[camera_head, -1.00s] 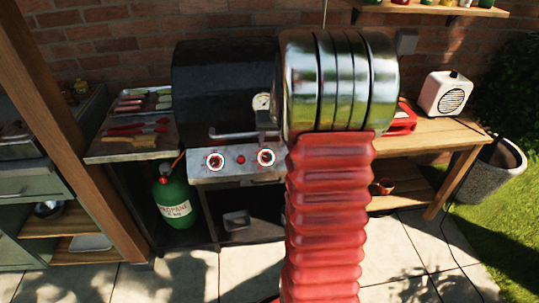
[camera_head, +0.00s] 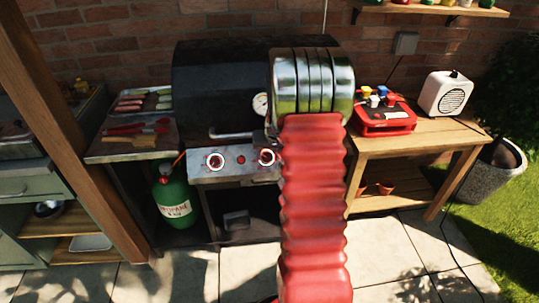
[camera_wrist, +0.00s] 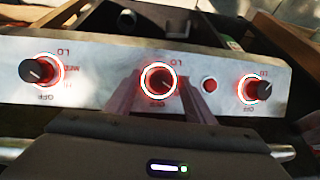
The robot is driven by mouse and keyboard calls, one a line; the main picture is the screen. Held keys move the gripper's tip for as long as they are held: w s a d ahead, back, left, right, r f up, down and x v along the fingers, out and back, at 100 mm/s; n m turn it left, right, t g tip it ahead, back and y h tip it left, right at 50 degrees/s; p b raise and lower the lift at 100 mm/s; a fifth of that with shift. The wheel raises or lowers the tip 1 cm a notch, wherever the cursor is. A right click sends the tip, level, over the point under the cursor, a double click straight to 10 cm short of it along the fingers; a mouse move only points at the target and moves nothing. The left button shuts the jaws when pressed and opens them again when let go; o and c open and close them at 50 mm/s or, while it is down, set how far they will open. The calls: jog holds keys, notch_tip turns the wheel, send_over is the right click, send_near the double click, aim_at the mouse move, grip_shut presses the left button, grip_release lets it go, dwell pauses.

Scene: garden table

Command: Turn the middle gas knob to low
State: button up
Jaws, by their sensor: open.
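The steel gas panel (camera_wrist: 100,68) shows upside down in the wrist view, with three dark knobs in glowing red-white rings. The middle knob (camera_wrist: 160,82) has LO above it; the lettering below is partly blurred. Its setting is hard to read. My gripper (camera_wrist: 160,92) is open, its two fingers on either side of the middle knob. Whether they touch it I cannot tell. In the head view the middle knob (camera_head: 266,157) shows just left of my arm, which hides my gripper and the third knob.
A red button (camera_wrist: 209,85) sits close beside one finger. The other knobs are left (camera_wrist: 38,72) and right (camera_wrist: 258,90) in the wrist view. The black grill lid (camera_head: 215,90) and its handle (camera_head: 232,135) are above the panel. A green propane bottle (camera_head: 176,200) stands below left.

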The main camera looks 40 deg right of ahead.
jog(key=shift+c, duration=0.3)
jog(key=c, duration=0.9)
jog(key=shift+d, duration=0.35)
jog(key=shift+c, duration=0.5)
jog(key=shift+a, duration=0.25)
